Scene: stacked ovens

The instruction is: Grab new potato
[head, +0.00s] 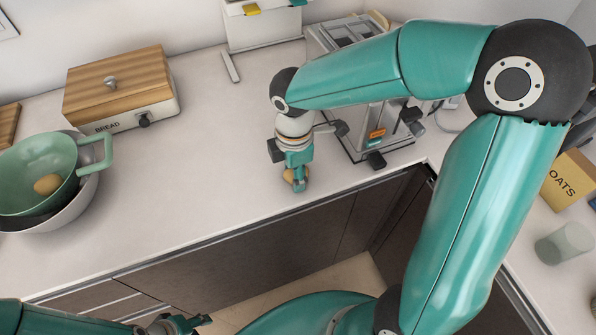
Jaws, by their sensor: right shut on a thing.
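My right gripper (298,180) points down near the front part of the white counter, right of centre. It is shut on a small tan potato (289,176), which is mostly hidden by the fingers. Another tan potato (47,185) lies in the green bowl (90,150) at the far left. My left gripper (185,324) is low at the bottom edge, in front of the counter and away from both potatoes. It is partly cut off, and its opening is unclear.
The green bowl sits inside larger bowls (80,205). A wooden-lidded bread box (120,88) stands behind it. A metal appliance (375,140) stands right of the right gripper. An oats box (568,180) and a cup (564,243) stand at right. The counter's middle is clear.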

